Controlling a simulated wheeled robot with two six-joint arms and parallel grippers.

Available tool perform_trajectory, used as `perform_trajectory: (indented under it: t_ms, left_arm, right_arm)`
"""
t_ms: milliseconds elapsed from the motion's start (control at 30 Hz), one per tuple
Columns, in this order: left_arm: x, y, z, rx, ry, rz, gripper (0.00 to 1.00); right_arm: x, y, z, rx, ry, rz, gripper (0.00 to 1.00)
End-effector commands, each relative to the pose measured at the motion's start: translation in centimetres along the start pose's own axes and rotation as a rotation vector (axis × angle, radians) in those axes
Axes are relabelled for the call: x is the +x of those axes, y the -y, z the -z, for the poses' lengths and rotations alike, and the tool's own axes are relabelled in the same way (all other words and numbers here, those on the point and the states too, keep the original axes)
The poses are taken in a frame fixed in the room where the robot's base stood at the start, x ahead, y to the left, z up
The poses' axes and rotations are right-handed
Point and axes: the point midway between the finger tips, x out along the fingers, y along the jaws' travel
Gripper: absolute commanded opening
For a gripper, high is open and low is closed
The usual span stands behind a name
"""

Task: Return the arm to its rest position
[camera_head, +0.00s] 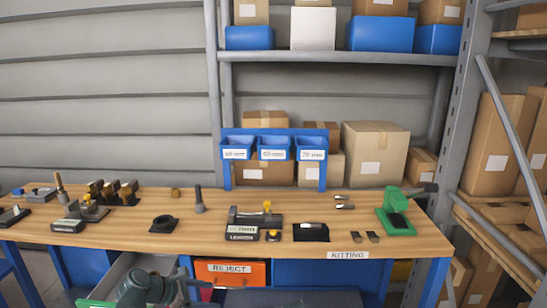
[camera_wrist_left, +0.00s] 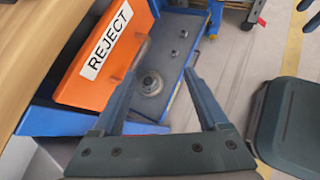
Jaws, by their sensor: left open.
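My left gripper (camera_head: 196,286) is low at the front of the workbench (camera_head: 130,222), below the tabletop edge and in front of the reject bin's left side. In the left wrist view its two fingers (camera_wrist_left: 165,68) are spread apart with nothing between them. That view looks down past the orange reject bin (camera_wrist_left: 95,58) toward the floor. My right gripper does not show in either view.
An open grey drawer (camera_head: 112,272) with a green front is left of my left gripper. The orange reject bin (camera_head: 238,280) hangs under the bench. Several tools and fixtures stand on the bench, including a green press (camera_head: 397,212). Blue bins (camera_head: 273,149) stand behind.

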Motion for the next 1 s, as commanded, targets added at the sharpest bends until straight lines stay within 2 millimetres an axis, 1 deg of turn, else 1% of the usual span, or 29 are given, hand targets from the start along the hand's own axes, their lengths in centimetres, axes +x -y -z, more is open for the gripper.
perform_trajectory:
  t_ms: [33, 167, 267, 367, 433, 500, 600, 700, 800, 967, 1000]
  left_arm:
    - [0.7, 1.1, -0.2, 0.056, -0.02, 0.027, 0.77]
    - [2.5, 4.0, -0.5, 0.253, -0.085, 0.112, 0.77]
    - [4.0, 6.7, -0.5, 0.438, -0.138, 0.198, 0.77]
    - [5.3, 10.0, -0.5, 0.674, -0.194, 0.315, 0.77]
    - [6.1, 12.9, -0.3, 0.886, -0.233, 0.428, 0.77]
    - [6.6, 15.6, 0.0, 1.116, -0.266, 0.558, 0.77]
    - [6.6, 18.5, 0.5, 1.402, -0.29, 0.731, 0.77]
    - [6.3, 20.6, 0.8, 1.628, -0.299, 0.886, 0.77]
    - [5.9, 22.1, 1.0, 1.816, -0.295, 1.027, 0.77]
    - [4.9, 23.8, 1.2, 2.073, -0.276, 1.249, 0.77]
    - [4.0, 23.2, 0.0, 2.07, -0.277, 1.249, 0.77]
  right_arm:
    - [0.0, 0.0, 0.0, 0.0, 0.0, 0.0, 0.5]
    - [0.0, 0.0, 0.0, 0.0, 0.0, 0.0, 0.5]
    - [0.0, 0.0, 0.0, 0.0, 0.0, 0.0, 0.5]
    - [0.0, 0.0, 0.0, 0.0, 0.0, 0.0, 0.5]
    - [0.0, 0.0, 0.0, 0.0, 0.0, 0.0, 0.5]
    - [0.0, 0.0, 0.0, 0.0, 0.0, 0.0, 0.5]
    - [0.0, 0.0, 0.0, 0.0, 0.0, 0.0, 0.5]
    - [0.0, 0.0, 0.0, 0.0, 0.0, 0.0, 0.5]
    - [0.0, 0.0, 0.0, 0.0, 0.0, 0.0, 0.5]
    - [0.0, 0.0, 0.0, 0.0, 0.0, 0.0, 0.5]
    - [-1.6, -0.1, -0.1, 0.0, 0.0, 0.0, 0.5]
